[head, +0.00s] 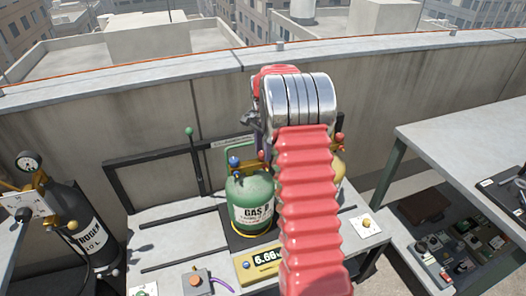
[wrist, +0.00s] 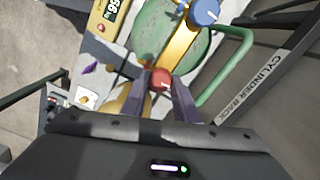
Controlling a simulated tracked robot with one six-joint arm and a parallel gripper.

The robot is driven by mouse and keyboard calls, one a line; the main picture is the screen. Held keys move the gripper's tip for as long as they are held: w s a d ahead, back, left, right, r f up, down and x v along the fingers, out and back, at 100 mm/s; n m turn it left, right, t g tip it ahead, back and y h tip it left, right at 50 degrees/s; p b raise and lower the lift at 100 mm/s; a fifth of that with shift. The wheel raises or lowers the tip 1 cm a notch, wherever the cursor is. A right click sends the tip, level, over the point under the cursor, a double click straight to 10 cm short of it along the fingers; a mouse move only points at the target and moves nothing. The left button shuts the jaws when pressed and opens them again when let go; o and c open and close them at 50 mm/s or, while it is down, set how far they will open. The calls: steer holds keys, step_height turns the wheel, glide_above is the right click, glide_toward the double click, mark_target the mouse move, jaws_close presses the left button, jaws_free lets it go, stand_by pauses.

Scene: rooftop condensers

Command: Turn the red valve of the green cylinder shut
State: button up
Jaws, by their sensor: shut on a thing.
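The green cylinder (head: 250,205) stands upright on a scale on the bench, with a blue knob (head: 234,162) on its left. In the wrist view the green cylinder (wrist: 143,40) is seen from above, with a brass valve bar (wrist: 177,45) across its top. The blue knob (wrist: 205,12) is at one end of the bar and the red valve (wrist: 160,79) at the other. My gripper (wrist: 167,84) is shut on the red valve, one dark finger on each side. In the head view my arm hides the red valve and most of the gripper.
A tan cylinder (head: 341,168) stands close behind my arm. The yellow scale display (head: 264,258) is in front. A dark nitrogen cylinder (head: 75,225) with a gauge is at left. A rack rail labelled cylinder rack (wrist: 270,69) and a grey table (head: 470,130) are at right.

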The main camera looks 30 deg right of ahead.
steer(key=shift+w+m, duration=0.1)
steer(key=shift+m, duration=0.6)
steer(key=o, duration=1.1)
steer(key=shift+c, duration=0.2)
step_height(320, 180, up, 14)
steer(key=shift+f, duration=0.15)
stand_by(0.3)
